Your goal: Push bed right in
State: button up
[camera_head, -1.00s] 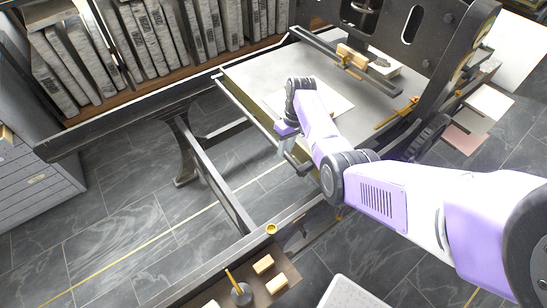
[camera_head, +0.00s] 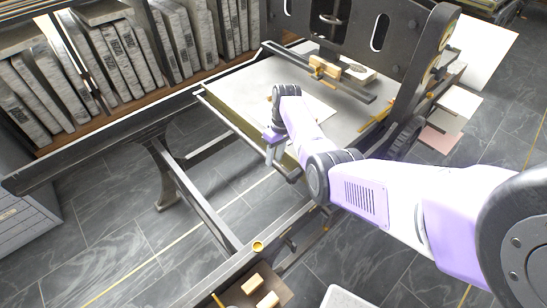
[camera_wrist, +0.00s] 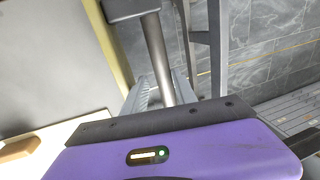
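The press bed (camera_head: 235,88) is a flat grey plate with a pale sheet (camera_head: 318,112) on it, at upper centre in the head view. It also shows at the left in the wrist view (camera_wrist: 45,60). A grey handle bar (camera_wrist: 155,50) runs along its near left edge, held by a dark bracket. My gripper (camera_head: 272,152) is at this bar, near its lower end. In the wrist view my gripper's fingers (camera_wrist: 160,88) lie on either side of the bar. Whether they press on it cannot be told.
Dark press rails (camera_head: 95,150) run left of the bed over a tiled floor. The dark upright press frame (camera_head: 385,60) stands over the bed's right part. Stone slabs (camera_head: 110,55) fill a shelf behind. A small tray with wooden blocks (camera_head: 251,284) is at the front.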

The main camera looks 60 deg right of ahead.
notch_tip(320, 180, up, 8)
jog(key=d, duration=0.1)
jog(key=shift+s+d+f, duration=0.2)
jog(key=shift+s, duration=0.05)
dwell(0.4)
dwell(0.5)
